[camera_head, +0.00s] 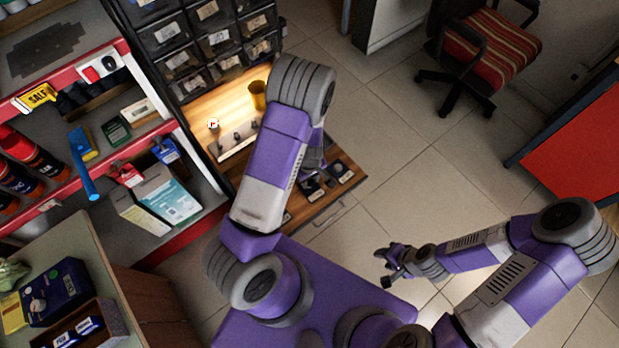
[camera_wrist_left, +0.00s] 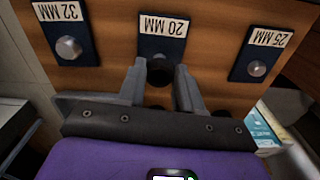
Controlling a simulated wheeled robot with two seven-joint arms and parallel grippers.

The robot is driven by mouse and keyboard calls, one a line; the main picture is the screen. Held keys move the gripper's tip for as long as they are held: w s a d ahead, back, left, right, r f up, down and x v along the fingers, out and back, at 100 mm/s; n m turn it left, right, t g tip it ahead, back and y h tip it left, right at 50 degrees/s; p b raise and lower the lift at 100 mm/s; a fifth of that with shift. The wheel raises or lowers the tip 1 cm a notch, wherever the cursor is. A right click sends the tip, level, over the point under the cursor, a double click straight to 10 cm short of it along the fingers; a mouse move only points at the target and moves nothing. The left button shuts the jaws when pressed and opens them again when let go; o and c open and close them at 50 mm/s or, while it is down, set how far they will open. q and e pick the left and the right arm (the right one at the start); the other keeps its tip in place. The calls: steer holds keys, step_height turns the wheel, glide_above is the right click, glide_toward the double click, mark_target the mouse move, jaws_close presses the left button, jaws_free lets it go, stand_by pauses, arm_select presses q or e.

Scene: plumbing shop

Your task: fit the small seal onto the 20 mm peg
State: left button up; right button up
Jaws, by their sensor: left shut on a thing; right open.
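In the left wrist view my left gripper (camera_wrist_left: 160,78) is shut on a small dark round thing, the small seal (camera_wrist_left: 160,72), held between its fingertips. The seal is directly in front of the plate labelled 20 MM (camera_wrist_left: 163,30), near its lower edge. In the head view my left arm covers most of this gripper. My right gripper (camera_head: 388,266) is open and empty, above the floor, away from the bench.
The 32 MM plate with its peg (camera_wrist_left: 69,47) and the 25 MM plate with its peg (camera_wrist_left: 256,68) flank the 20 MM plate. Drawers (camera_head: 172,62) stand behind.

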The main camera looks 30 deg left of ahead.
arm_select(q)
steer(key=shift+r, duration=0.2)
steer(key=shift+r+p, duration=0.5)
steer(key=shift+p, duration=0.2)
steer(key=shift+r, duration=0.1)
stand_by(0.5)
steer(key=o, duration=0.7)
step_height(320, 180, up, 11)
steer(key=p, duration=1)
